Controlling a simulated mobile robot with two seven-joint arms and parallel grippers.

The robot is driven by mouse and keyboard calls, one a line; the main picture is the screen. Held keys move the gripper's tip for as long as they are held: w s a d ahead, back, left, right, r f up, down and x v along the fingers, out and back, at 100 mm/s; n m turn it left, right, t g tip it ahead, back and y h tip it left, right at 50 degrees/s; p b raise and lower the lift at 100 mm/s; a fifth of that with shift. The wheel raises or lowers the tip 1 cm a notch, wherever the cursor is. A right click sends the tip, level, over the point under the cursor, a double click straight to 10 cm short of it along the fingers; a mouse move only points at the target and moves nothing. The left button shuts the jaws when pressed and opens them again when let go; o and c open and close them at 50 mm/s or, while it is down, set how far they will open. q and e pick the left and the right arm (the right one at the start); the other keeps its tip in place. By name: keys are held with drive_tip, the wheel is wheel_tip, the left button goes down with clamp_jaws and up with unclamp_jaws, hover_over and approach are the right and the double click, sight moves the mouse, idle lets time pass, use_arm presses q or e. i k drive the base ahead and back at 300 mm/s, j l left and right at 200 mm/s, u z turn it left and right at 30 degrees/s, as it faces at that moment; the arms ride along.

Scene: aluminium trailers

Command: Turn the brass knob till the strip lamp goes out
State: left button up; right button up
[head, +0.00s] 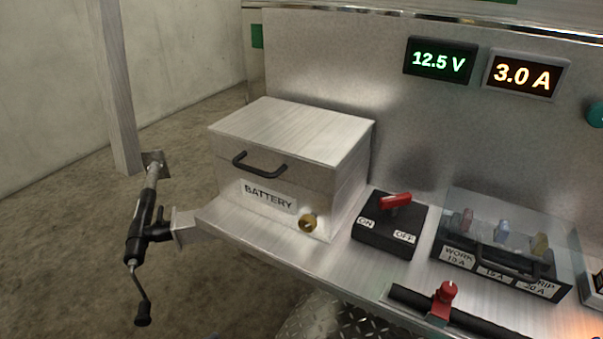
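A small round brass piece (308,223) sits low on the front face of the aluminium battery box (290,130), right of the BATTERY label; a dark mark shows at its middle. I cannot tell whether it is a knob or a lock. No other brass knob is clear in the head view. The strip lamp itself is not visible. An orange glow shows at the bottom right corner, and its source is out of frame. Neither of my grippers is in view.
Right of the box are a red-levered ON/OFF switch (390,225), a clear-covered fuse block (505,245) and a red clamp (446,300) on a black bar. Lit displays read 12.5 V (440,60) and 3.0 A (524,76). A jockey stand (143,230) is at left.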

sight(307, 224)
drive_tip(key=i+j+z, duration=0.1)
drive_tip(key=j+z, duration=0.15)
drive_tip(key=j, duration=0.7)
drive_tip(key=j+z, duration=0.3)
drive_tip(key=j, duration=0.65)
